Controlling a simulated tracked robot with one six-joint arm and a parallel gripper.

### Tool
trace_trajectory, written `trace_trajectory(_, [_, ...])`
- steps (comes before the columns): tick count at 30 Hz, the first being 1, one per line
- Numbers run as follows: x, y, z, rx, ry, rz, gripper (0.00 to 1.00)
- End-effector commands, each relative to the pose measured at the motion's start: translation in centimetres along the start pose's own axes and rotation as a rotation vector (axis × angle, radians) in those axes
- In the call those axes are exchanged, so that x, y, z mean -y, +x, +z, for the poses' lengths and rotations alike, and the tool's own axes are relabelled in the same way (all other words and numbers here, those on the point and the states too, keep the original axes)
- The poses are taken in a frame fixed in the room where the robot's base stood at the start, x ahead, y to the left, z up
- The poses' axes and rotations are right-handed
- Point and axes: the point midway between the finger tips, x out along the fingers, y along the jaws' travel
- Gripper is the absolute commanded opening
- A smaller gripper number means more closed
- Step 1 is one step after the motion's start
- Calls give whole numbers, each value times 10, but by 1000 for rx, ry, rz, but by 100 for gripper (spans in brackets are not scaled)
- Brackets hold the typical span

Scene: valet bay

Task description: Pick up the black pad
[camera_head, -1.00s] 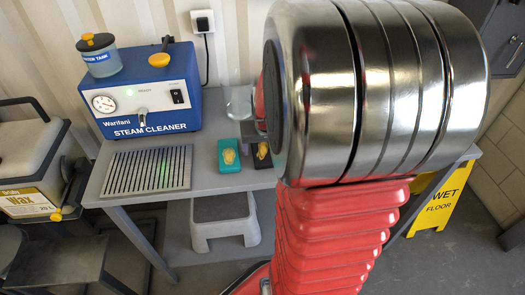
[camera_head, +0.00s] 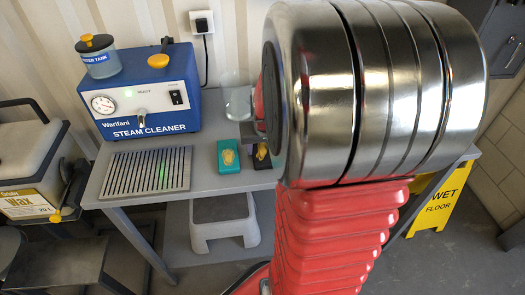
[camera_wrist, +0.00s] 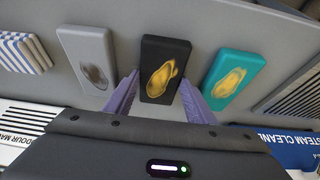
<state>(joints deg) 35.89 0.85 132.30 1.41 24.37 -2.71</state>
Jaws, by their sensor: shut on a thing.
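The black pad (camera_wrist: 163,69) has a yellow smear on its face. In the wrist view it stands between the two fingers of my gripper (camera_wrist: 160,92), which are shut on its sides. In the head view the black pad (camera_head: 262,157) shows only in part, beside the teal pad, with my arm hiding its right side. My gripper (camera_head: 259,131) is mostly hidden there behind my arm. I cannot tell for sure whether the pad is clear of the bench.
A teal pad (camera_head: 229,155) lies just left of the black one. A grey pad (camera_wrist: 87,58) and a striped block (camera_wrist: 24,52) are on the other side. A glass beaker (camera_head: 237,101), steam cleaner (camera_head: 150,95) and slotted grate (camera_head: 147,170) share the grey bench (camera_head: 205,184).

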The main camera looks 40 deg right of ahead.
Motion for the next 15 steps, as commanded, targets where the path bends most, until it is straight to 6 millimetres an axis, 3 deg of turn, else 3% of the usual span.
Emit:
trace_trajectory(8, [0, -12, -6, -4, 0, 0, 21])
trace_trajectory(15, [0, -48, -21, -6, 0, 0, 21])
